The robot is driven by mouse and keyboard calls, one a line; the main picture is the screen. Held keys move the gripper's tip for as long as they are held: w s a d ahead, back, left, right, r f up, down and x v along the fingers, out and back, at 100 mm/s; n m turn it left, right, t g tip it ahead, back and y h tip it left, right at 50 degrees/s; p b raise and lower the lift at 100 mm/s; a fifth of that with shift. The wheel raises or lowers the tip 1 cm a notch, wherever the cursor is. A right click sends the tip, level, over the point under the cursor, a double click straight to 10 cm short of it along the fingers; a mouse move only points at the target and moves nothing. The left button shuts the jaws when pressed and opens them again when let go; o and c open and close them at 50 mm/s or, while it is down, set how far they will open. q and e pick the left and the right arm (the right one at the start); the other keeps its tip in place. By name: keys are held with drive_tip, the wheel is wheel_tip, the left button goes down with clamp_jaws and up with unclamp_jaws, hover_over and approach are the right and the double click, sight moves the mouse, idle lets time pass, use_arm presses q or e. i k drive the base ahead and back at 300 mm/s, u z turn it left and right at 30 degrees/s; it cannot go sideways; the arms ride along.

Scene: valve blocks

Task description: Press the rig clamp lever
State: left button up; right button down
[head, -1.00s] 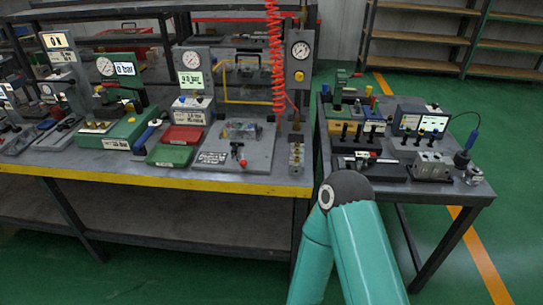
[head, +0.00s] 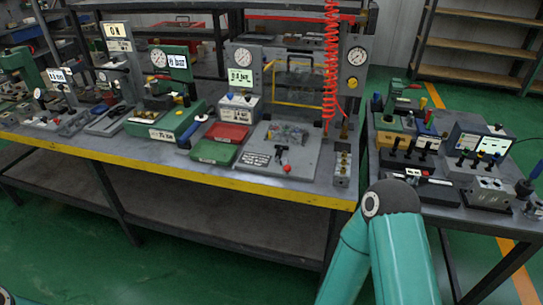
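A grey base plate (head: 262,168) lies near the front edge of the long workbench, at the middle of the head view. A black lever with a red knob (head: 287,168) stands at its front, and a small pale block with coloured parts (head: 285,135) sits behind it. This looks like the rig with its clamp lever, but I cannot be certain. A gauge and a green-lit display (head: 241,77) stand at its left rear. My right arm's teal elbow shows at the lower right, apart from the lever. Neither of my grippers shows.
The workbench has a yellow front edge (head: 170,168). Red and green trays (head: 213,151) and a green fixture (head: 165,122) lie left of the plate. A red coiled hose (head: 331,70) hangs behind it. A second bench (head: 440,212) at right carries several valve blocks.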

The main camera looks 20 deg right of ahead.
sight(287, 169)
drive_tip(key=i, duration=0.85)
drive_tip(key=z, duration=0.05)
